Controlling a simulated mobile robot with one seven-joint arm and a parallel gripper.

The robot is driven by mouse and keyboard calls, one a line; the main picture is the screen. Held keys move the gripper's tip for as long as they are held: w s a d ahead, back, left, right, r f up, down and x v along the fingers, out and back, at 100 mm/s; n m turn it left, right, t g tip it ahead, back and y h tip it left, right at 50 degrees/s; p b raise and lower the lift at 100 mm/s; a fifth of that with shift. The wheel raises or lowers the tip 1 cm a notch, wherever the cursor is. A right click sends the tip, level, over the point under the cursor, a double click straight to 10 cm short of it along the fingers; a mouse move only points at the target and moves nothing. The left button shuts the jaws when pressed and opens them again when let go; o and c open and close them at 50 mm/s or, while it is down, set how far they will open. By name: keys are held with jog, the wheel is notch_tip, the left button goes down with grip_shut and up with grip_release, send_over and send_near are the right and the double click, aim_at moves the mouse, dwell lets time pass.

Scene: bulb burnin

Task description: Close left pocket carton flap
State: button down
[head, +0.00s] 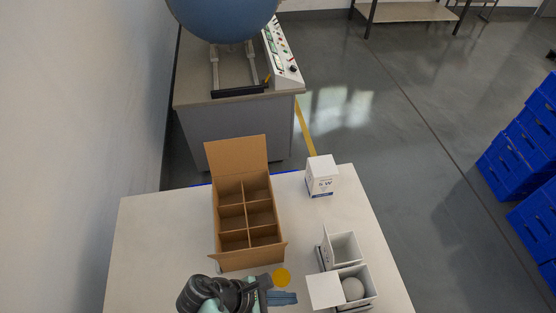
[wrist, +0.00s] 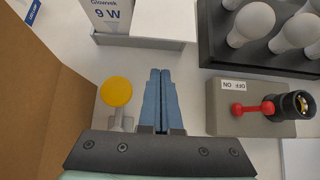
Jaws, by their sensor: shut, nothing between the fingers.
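Two open white cartons stand at the right of the table in the head view. The rear one (head: 345,248) is open at the top and looks empty. I cannot tell which is the left pocket carton. My gripper (head: 295,298) is shut and empty, left of that flap and apart from it. In the wrist view its blue fingers (wrist: 160,72) are together, below a white carton (wrist: 110,14) printed "9 W".
A brown divided carton (head: 222,218) with a raised flap stands left of the white cartons. A yellow disc (wrist: 116,91) is beside my fingers. A dark bulb tray (wrist: 215,45) and a grey switch block (wrist: 222,122) lie right. A closed white box (head: 320,176) stands at the back.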

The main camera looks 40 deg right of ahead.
aim_at(325, 289)
jog(key=x, duration=0.4)
jog(key=shift+s+d+r, duration=0.1)
jog(key=shift+d+r+p, duration=0.15)
jog(key=shift+r+p, duration=1.25)
jog(key=shift+r, duration=0.55)
jog(key=shift+r, duration=0.15)
